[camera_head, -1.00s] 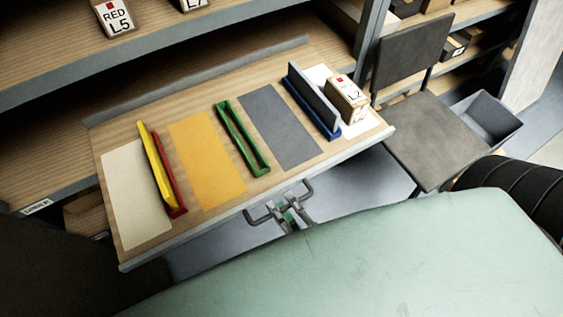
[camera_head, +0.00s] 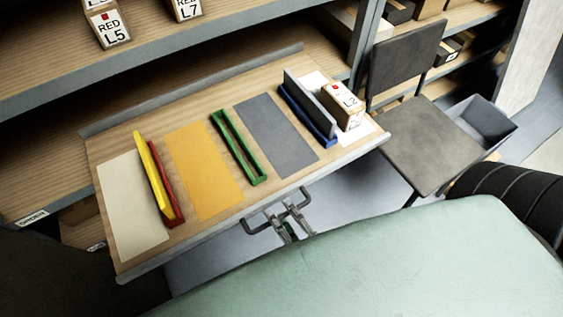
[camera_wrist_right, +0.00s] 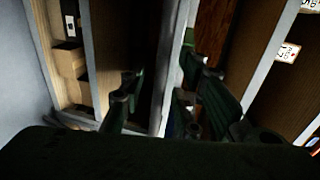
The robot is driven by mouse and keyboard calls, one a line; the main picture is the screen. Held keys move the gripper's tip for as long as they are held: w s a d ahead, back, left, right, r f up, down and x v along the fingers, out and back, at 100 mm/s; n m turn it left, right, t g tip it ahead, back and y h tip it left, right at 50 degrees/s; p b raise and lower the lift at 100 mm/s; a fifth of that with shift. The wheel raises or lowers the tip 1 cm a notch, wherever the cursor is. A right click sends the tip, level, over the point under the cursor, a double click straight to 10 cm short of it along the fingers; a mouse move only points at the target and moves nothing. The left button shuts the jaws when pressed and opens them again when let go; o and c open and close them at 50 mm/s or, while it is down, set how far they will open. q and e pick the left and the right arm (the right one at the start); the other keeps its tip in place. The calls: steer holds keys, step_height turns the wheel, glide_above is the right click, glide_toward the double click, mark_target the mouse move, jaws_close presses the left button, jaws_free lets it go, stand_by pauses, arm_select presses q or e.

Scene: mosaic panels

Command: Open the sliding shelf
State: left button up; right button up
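The sliding shelf (camera_head: 205,218) is a wooden board with a grey front edge, pulled out from the rack and standing well clear of it. A grey metal handle (camera_head: 256,228) sits on its front edge. My right gripper (camera_head: 280,214) is at the handle, with its fingers apart on either side of the bar; exact contact is unclear. In the right wrist view its dark green fingers (camera_wrist_right: 160,95) are apart, with a grey edge between them. The green body panel hides part of my right arm. My left gripper is not in view.
On the shelf lie coloured panels, a yellow-red holder (camera_head: 160,180), a green holder (camera_head: 239,148), a blue holder (camera_head: 306,115) and a box marked L2 (camera_head: 342,104). A grey chair (camera_head: 432,145) and a grey bin (camera_head: 480,125) stand at right.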

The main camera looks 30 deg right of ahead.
steer(key=v, duration=1.1)
steer(key=shift+s, duration=0.2)
